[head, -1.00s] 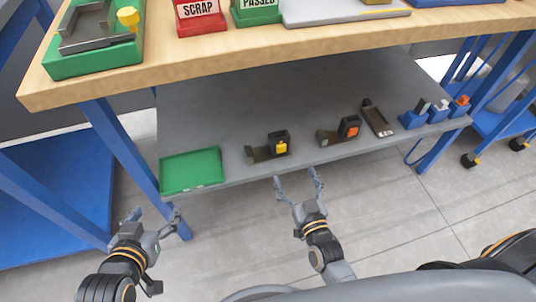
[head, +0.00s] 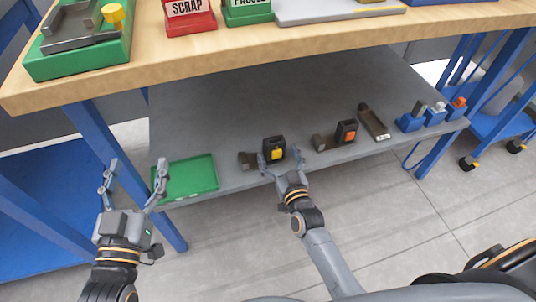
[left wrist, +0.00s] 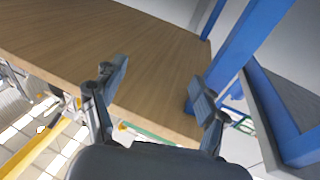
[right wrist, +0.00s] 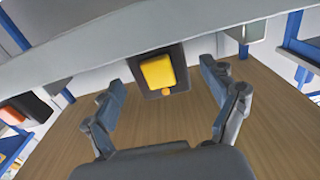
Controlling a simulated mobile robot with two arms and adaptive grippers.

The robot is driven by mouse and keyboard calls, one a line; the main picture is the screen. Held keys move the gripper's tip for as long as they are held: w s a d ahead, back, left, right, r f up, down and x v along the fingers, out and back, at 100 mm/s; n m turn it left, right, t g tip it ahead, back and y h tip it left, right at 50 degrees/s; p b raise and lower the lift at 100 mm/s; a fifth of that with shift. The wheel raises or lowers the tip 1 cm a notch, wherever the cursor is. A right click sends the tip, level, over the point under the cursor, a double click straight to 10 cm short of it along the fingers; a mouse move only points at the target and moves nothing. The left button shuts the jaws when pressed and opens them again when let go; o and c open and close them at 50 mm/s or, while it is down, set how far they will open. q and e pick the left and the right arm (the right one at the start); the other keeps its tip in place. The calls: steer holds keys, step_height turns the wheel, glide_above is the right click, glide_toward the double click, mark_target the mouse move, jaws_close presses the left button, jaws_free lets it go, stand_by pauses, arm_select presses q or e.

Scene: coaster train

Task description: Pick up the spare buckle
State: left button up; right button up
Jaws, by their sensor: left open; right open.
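A black buckle with a yellow button (head: 274,148) stands near the front edge of the grey lower shelf (head: 235,115). A similar black buckle with an orange button (head: 346,131) stands to its right. The frames do not label either as the spare. My right gripper (head: 280,159) is open at the shelf's front edge, close to the yellow-button buckle. In the right wrist view that buckle (right wrist: 157,74) shows between and beyond the open fingers (right wrist: 163,88), and contact cannot be told. My left gripper (head: 136,170) is open and empty, left of the green tray.
An empty green tray (head: 190,180) lies on the shelf's left end. A dark channel piece (head: 373,123) and several blue holders (head: 411,123) stand to the right. The wooden tabletop (head: 250,45) overhangs the shelf. A blue table leg (head: 120,160) is near my left gripper.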

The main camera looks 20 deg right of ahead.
steer(key=w+b, duration=0.1)
steer(key=w, duration=0.2)
steer(key=shift+a, duration=0.1)
arm_select(q)
steer(key=r+t, duration=0.2)
steer(key=r, duration=0.1)
steer(key=s+r+t+h, duration=0.1)
steer(key=r, duration=0.1)
steer(key=shift+s+d, duration=0.1)
steer(key=shift+d, duration=0.15)
arm_select(e)
steer(key=shift+c, duration=0.4)
steer(key=c, duration=1.5)
steer(key=shift+c, duration=0.7)
steer(key=shift+w, duration=0.1)
arm_select(q)
steer(key=shift+f, duration=0.15)
arm_select(e)
steer(key=shift+r, duration=0.15)
